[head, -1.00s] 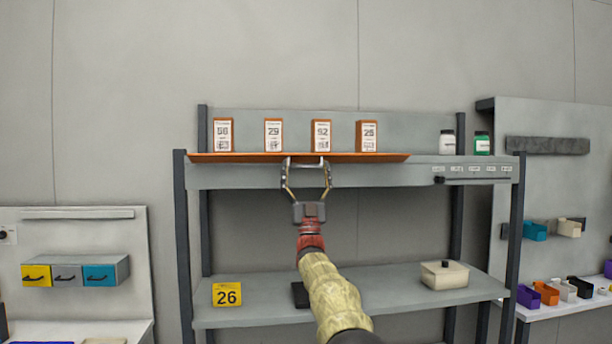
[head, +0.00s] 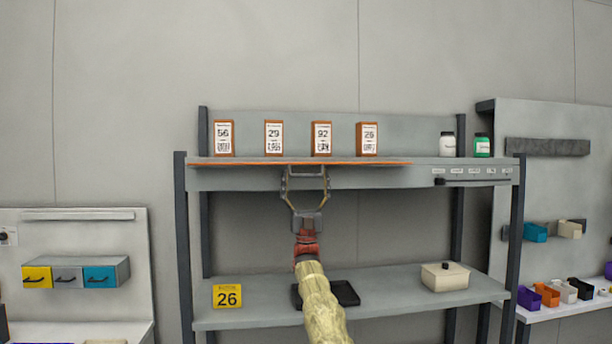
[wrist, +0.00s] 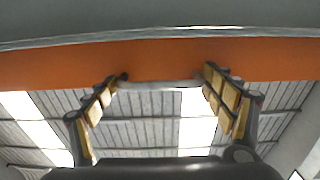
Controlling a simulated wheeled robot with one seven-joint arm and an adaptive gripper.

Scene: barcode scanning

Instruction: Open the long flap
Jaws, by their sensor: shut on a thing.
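The long flap (head: 375,163) is an orange strip along the front of the upper shelf, seen as a thin, nearly edge-on line in the head view. In the wrist view its orange face (wrist: 160,60) spans the picture. My gripper (head: 305,172) is at the flap's underside, near its middle. Its fingers are spread at the ends of a pale handle bar (wrist: 160,84) and shut on that handle. The exact finger contact is hard to see.
Several orange numbered boxes (head: 273,138) stand on the upper shelf behind the flap, with two bottles (head: 447,143) at the right. Below are a yellow 26 sign (head: 227,296), a black tray (head: 340,292) and a beige lidded box (head: 445,275). Air in front of the shelf is free.

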